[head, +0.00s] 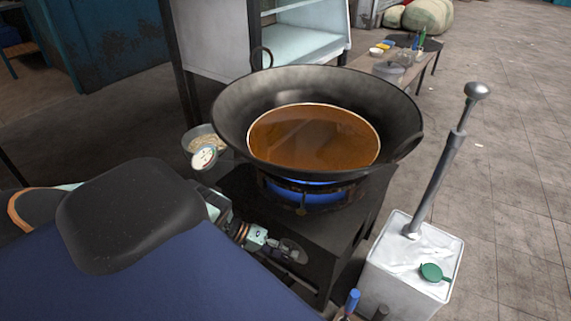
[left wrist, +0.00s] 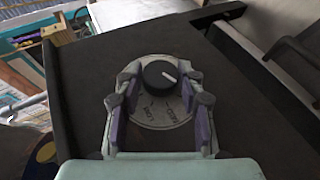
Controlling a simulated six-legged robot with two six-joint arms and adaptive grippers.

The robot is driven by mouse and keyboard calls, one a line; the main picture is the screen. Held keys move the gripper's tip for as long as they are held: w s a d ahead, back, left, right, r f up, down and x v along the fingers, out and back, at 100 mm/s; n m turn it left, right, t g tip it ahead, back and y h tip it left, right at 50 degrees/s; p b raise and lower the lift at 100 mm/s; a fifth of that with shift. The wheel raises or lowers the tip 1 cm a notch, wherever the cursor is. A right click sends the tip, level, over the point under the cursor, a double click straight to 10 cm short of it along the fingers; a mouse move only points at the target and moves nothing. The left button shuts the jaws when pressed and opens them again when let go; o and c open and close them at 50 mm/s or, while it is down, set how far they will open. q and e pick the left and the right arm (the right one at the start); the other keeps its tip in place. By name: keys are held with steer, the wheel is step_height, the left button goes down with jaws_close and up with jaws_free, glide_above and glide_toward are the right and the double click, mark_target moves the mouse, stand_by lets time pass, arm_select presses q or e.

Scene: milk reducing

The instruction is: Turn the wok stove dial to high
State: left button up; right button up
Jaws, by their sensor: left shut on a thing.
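The wok stove (head: 345,225) is a dark box with a blue flame under a wide black wok (head: 240,110). Its round black dial (left wrist: 160,75) has a white pointer line aimed right in the left wrist view. A grey plate (left wrist: 160,112) with LOW and MED lettering lies around it; the rest of the lettering is hidden or unreadable. My left gripper (left wrist: 158,80) is shut on the dial, one finger on each side. In the head view my left gripper (head: 272,243) is at the stove's front, beside the dial plate. My right gripper does not show.
The wok holds brown liquid (head: 310,140). A white square container (head: 400,270) with a grey rod and green cap stands right of the stove. A metal bowl (head: 192,142) is behind on the left. Open tiled floor lies at the right.

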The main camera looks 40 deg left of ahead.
arm_select(q)
steer(key=shift+w+a+r, duration=0.1)
steer(key=shift+w+a, duration=0.1)
steer(key=shift+a, duration=0.05)
steer(key=o, duration=1.2)
steer(key=shift+s+d, duration=0.1)
steer(key=shift+d, duration=0.05)
steer(key=v, duration=1.2)
